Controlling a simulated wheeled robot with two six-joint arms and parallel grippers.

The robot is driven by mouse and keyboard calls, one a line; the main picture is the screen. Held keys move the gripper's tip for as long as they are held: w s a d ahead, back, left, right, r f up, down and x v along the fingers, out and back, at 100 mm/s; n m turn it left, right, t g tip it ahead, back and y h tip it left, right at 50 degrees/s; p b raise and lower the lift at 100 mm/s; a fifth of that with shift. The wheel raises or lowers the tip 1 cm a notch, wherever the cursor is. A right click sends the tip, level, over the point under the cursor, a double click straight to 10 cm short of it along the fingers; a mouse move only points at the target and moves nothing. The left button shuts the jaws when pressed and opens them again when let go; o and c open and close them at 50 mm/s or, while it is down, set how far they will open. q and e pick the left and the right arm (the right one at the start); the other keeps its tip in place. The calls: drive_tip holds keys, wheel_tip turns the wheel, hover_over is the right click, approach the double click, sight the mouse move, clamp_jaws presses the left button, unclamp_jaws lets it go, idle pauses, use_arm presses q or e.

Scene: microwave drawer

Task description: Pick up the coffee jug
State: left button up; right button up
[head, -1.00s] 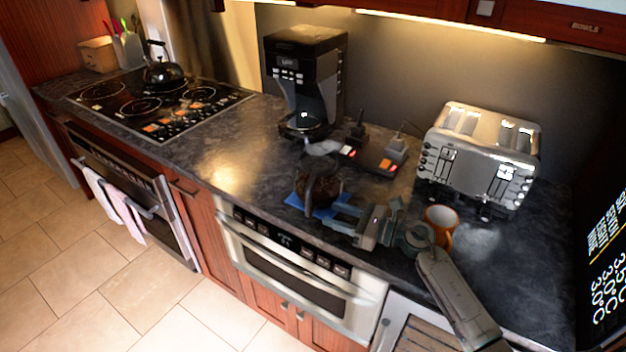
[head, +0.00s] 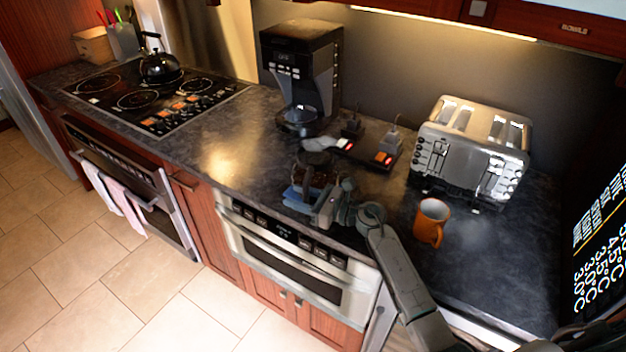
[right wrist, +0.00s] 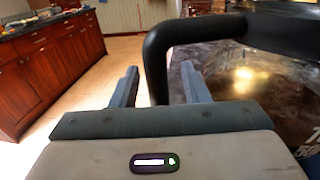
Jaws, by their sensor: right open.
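The coffee jug (head: 318,175) has a dark lid and dark brown contents. My right gripper (head: 302,196) is open at the jug's near side. In the right wrist view, the jug's black handle (right wrist: 156,72) drops between the two spread fingers (right wrist: 160,85). The fingers are apart from each other, not closed on it. The jug's glass body (right wrist: 235,82) is on the right there. My left gripper is not in view.
A black coffee machine (head: 300,70) stands behind the jug. A black device with lit red switches (head: 368,150), a chrome toaster (head: 470,150) and an orange mug (head: 431,222) are to the right. The counter left of the jug is clear up to the hob (head: 155,98).

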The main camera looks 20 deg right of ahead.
drive_tip(key=shift+s+r, duration=0.1)
drive_tip(key=shift+s, duration=0.05)
clamp_jaws()
idle(1.0)
drive_tip(key=shift+r, duration=0.1)
